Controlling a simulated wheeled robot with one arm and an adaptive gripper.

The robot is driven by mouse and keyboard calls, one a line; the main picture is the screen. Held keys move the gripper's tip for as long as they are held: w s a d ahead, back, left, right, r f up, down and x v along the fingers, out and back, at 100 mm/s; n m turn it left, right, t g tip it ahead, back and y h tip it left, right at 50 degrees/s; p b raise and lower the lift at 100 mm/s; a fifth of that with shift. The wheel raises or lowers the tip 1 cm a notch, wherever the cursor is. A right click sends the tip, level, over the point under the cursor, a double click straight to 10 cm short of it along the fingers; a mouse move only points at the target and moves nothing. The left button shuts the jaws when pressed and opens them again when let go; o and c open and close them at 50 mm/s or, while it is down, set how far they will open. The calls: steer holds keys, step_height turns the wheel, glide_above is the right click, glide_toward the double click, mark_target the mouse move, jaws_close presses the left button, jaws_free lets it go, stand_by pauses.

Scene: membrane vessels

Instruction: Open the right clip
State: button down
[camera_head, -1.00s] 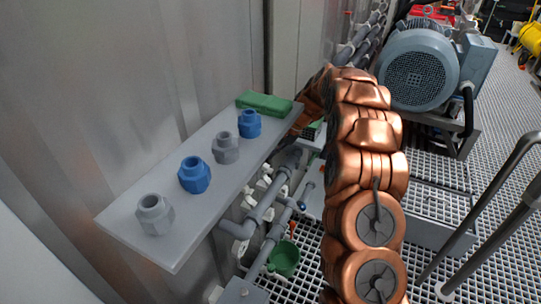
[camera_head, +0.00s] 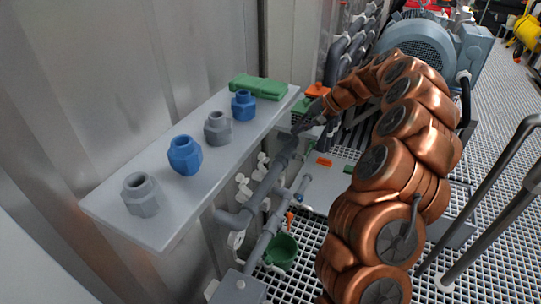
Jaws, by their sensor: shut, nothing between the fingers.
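My gripper (camera_head: 300,127) is at the end of my copper-coloured arm, just beyond the right end of the grey shelf. It is small and dark in the view. Its fingers are shut and hold nothing. They point down and left, close to a grey pipe (camera_head: 268,183); I cannot tell whether they touch it. No clip can be made out clearly. A small orange part (camera_head: 316,90) and a green part show behind my gripper, partly hidden by the arm; I cannot tell whether either belongs to a clip.
The grey shelf (camera_head: 105,205) holds grey and blue fittings and a green block (camera_head: 258,88). Pipes with white valves and a green cup (camera_head: 280,250) are below it. A blue-grey motor (camera_head: 416,45) stands behind my arm. A handrail (camera_head: 485,200) is at right. Grating covers the floor.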

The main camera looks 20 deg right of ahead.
steer(key=shift+y, duration=0.3)
steer(key=x, duration=0.4)
steer(key=b+x, duration=0.1)
steer(key=x, duration=0.4)
steer(key=b+x, duration=0.1)
steer(key=x, duration=0.3)
steer(key=shift+s+f, duration=0.2)
steer(key=shift+f, duration=0.35)
steer(key=shift+r, duration=0.1)
